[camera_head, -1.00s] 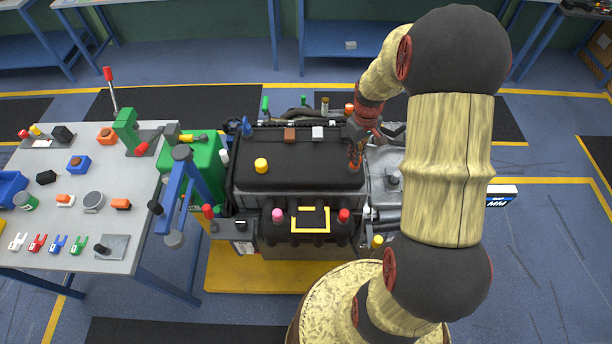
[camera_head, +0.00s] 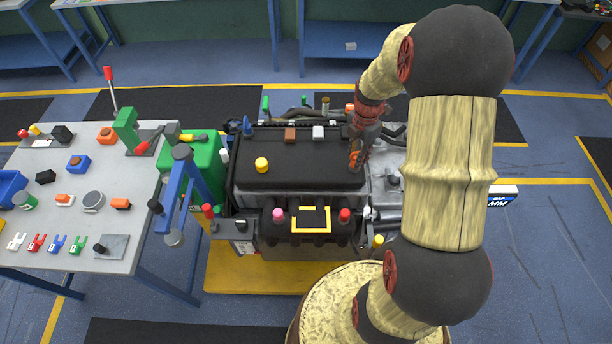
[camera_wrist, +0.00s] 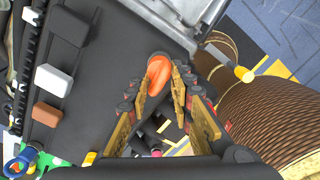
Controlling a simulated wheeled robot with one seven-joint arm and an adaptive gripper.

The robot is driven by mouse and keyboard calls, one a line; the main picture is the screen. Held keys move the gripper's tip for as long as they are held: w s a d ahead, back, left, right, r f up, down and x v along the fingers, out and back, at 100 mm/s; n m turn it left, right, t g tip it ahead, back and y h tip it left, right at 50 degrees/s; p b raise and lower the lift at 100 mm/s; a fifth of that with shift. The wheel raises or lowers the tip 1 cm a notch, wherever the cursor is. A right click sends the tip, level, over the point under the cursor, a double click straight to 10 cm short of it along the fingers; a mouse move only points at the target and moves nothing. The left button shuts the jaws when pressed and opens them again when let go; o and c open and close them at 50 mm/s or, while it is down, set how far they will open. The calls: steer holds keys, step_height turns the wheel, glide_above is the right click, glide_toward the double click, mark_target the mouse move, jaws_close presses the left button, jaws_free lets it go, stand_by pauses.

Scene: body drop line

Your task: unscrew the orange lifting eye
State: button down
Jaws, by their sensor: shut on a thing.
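The orange lifting eye (camera_wrist: 159,72) shows in the wrist view as a rounded orange piece between my fingertips. My gripper (camera_wrist: 160,82) is shut on it, one finger on each side. In the head view my gripper (camera_head: 356,163) points down at the right end of the black engine cover (camera_head: 290,175). There the fingers largely hide the eye. I cannot tell whether the eye is still seated or lifted clear.
A yellow cap (camera_head: 262,165), a brown block (camera_head: 290,135) and a white block (camera_head: 318,132) sit on the cover. Pink (camera_head: 278,214) and red (camera_head: 344,215) caps are along the front. A grey table (camera_head: 60,225) with several parts stands left.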

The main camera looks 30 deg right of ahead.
steer(key=n, duration=0.3)
steer(key=f+n, duration=0.1)
steer(key=n, duration=0.1)
steer(key=shift+s+d+f, duration=0.1)
steer(key=shift+s+d, duration=0.1)
steer(key=shift+s, duration=0.05)
steer(key=c, duration=1.8)
jaws_free()
steer(key=shift+w+n, duration=0.1)
steer(key=shift+n, duration=0.4)
steer(key=shift+o, duration=1.1)
steer(key=shift+w, duration=0.1)
steer(key=shift+o, duration=1.3)
steer(key=shift+a+r, duration=0.15)
steer(key=shift+r, duration=0.1)
steer(key=shift+w, duration=0.1)
step_height(320, 180, up, 12)
steer(key=shift+r, duration=0.1)
steer(key=shift+c, duration=0.4)
